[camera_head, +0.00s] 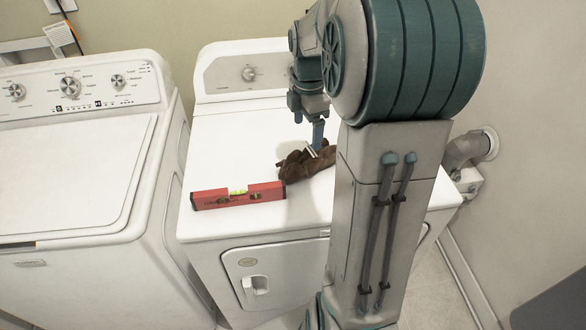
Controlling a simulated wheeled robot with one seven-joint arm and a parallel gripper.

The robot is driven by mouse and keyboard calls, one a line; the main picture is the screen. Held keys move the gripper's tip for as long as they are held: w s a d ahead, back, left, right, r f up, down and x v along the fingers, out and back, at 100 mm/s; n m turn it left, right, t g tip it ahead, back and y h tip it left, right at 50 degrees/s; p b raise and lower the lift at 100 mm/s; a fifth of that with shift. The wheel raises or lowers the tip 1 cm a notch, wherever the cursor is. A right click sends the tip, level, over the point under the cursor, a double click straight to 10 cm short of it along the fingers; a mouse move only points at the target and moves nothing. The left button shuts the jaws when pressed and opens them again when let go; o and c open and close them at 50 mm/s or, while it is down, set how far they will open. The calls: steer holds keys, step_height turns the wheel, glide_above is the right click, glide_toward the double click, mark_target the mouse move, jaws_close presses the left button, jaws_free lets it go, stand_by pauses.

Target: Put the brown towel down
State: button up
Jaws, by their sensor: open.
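The brown towel (297,167) lies crumpled on the white top of the dryer (225,140), right of its middle. My arm hides its right part. My gripper (314,150) points down at the towel's upper edge, with its fingers over or just touching the cloth; I cannot tell which. The jaws are open and the towel rests on the dryer top.
A red spirit level (237,195) lies on the dryer top, its right end close beside the towel. A white washer (75,170) stands to the left. The dryer top's back left is clear. A vent pipe (470,148) comes from the wall at right.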

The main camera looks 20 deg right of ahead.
steer(key=s+a+m+t, duration=0.2)
steer(key=s+a+m, duration=1.1)
steer(key=s+m, duration=0.4)
steer(key=shift+s+a+r+m+t, duration=0.15)
steer(key=shift+s+a+m+t, duration=0.25)
steer(key=shift+s, duration=0.15)
steer(key=shift+d, duration=0.1)
